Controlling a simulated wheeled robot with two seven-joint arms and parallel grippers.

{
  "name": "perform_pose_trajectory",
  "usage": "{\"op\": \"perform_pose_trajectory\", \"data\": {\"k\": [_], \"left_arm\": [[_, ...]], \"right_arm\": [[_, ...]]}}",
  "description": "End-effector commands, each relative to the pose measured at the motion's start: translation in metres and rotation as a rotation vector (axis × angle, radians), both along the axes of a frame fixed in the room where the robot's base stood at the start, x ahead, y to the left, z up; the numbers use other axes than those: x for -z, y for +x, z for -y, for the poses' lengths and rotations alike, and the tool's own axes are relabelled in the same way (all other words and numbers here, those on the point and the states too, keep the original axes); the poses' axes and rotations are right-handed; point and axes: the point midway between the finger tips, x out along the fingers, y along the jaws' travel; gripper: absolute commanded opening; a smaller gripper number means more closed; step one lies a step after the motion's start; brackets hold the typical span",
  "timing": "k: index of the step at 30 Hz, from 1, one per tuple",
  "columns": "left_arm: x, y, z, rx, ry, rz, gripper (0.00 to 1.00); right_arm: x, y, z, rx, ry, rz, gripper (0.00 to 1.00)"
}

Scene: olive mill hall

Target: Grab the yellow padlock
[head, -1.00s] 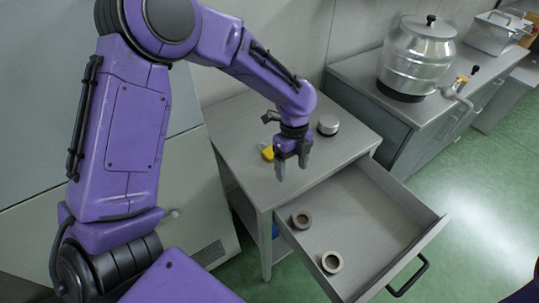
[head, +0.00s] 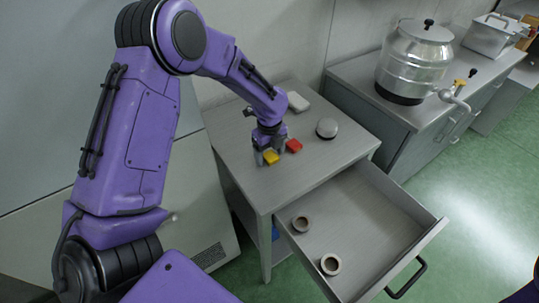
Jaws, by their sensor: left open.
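The yellow padlock (head: 271,157) lies on the grey top of the drawer table (head: 306,163). My left gripper (head: 269,154) is low over the table top, pointing down, with its fingers right by the padlock. The gripper is open, and its fingers partly hide the padlock. I cannot tell whether a finger touches it. A red object (head: 294,146), perhaps another padlock, lies close to the right of the gripper. My right gripper is not in view.
A round, light-topped tin (head: 327,128) and a white block (head: 298,102) stand farther back on the table. The open drawer (head: 385,205) in front holds two small rings (head: 330,264). A steel vat (head: 414,62) stands on the right-hand counter.

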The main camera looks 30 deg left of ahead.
Motion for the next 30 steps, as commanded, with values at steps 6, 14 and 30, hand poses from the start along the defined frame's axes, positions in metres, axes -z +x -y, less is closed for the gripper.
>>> {"op": "perform_pose_trajectory", "data": {"k": [6, 14, 30], "left_arm": [[0.0, 0.0, 0.0, -0.001, 0.0, 0.001, 0.45], [-0.001, 0.0, 0.0, -0.001, 0.0, 0.001, 0.1], [-0.073, -0.032, 0.013, 0.001, -0.002, 0.008, 0.1]], "right_arm": [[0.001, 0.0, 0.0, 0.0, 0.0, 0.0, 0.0], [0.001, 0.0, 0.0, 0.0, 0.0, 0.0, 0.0], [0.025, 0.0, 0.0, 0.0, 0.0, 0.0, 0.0]]}}
